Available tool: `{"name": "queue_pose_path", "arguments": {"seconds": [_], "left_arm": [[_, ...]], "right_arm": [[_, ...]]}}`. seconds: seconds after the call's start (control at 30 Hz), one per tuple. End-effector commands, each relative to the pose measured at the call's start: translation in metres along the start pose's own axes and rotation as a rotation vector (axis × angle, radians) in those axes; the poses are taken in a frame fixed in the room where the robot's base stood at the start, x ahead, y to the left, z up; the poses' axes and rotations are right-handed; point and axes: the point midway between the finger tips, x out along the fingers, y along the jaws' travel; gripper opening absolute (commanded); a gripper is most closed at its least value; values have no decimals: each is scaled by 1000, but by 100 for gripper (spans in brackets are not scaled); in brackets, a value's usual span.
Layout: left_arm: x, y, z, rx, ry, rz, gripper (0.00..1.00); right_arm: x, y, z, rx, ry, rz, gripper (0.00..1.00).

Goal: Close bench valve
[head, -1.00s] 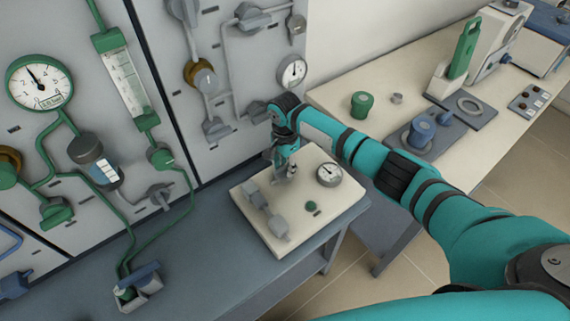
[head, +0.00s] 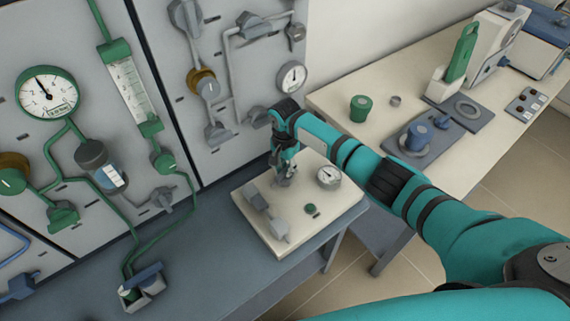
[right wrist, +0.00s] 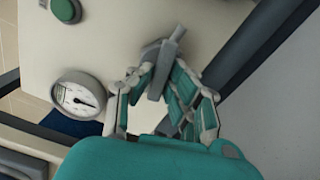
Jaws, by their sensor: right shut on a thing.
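A cream board (head: 255,222) lies on the blue-grey bench and carries a small round gauge (head: 328,178), a green knob (head: 310,209) and grey fittings. The bench valve's grey handle (right wrist: 162,68) stands up from the board in the right wrist view. My right gripper (head: 286,180) reaches down to the board from above. In the right wrist view its fingers (right wrist: 162,88) close around the handle, one on each side. In the head view the gripper mostly hides the handle. The gauge (right wrist: 78,98) and green knob (right wrist: 66,10) also show in the right wrist view. My left gripper is not in view.
A wall panel (head: 220,160) with green and grey pipes, valves and gauges rises behind the bench (head: 200,255). At the right, a cream table (head: 350,98) holds a green knob, a blue knob and a machine. The bench front is mostly clear.

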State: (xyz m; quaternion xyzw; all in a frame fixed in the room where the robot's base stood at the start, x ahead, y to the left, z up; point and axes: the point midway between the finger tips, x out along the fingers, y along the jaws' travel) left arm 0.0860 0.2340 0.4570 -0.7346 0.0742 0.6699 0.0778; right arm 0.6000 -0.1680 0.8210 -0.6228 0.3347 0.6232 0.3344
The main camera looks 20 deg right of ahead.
Motion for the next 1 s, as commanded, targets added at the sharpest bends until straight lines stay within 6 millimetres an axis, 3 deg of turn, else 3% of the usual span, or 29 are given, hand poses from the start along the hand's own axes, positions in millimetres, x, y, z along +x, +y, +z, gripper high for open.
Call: {"name": "queue_pose_path", "arguments": {"seconds": [0.3, 1.0], "left_arm": [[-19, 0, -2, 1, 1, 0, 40], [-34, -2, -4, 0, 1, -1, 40]], "right_arm": [[-2, -1, 1, -297, -3, 1, 0], [-1, -3, 2, -959, -1, -1, 0]]}}
